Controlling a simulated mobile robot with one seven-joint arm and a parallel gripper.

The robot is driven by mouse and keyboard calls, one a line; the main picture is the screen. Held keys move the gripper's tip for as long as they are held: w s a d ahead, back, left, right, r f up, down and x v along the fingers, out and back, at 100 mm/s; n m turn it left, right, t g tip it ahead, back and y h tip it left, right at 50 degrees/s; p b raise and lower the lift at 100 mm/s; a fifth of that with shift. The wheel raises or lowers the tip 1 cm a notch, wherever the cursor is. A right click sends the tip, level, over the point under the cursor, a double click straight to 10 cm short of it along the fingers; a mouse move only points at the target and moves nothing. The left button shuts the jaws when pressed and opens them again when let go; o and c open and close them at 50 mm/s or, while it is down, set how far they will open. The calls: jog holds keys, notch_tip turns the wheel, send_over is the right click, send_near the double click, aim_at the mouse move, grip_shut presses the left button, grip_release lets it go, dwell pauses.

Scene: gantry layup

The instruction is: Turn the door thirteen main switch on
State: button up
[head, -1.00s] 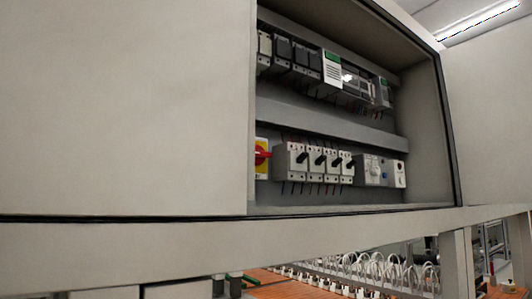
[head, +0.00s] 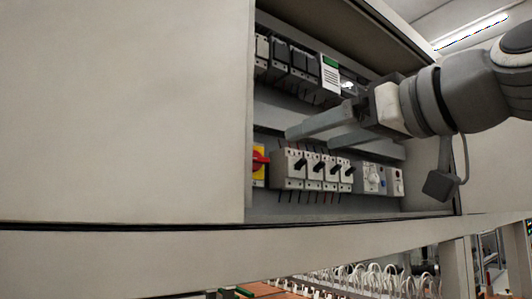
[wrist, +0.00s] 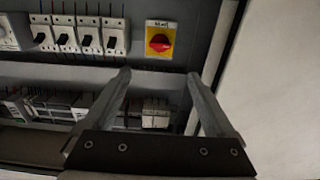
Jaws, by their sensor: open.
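The main switch (wrist: 160,41) is a red rotary knob on a yellow plate, with a small label above it in the wrist view. In the head view the red knob (head: 259,161) shows at the left edge of the cabinet opening, partly cut off by the panel. My gripper (head: 312,137) is open and empty, inside the cabinet opening, above and to the right of the knob in the head view. In the wrist view its two fingertips (wrist: 158,76) lie apart just below the switch plate in the picture. Nothing touches the knob.
A row of breakers with black levers (head: 313,168) sits beside the switch. Another row of modules (head: 290,58) is on the upper rail. The light panel (head: 120,110) borders the opening closely on the switch's side. A grey duct (head: 275,118) runs between the rows.

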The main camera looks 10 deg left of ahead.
aim_at(260, 157)
jog(key=p+x, duration=0.3)
jog(key=x, duration=1.1)
jog(key=shift+w, duration=0.15)
jog(key=c, duration=1.4)
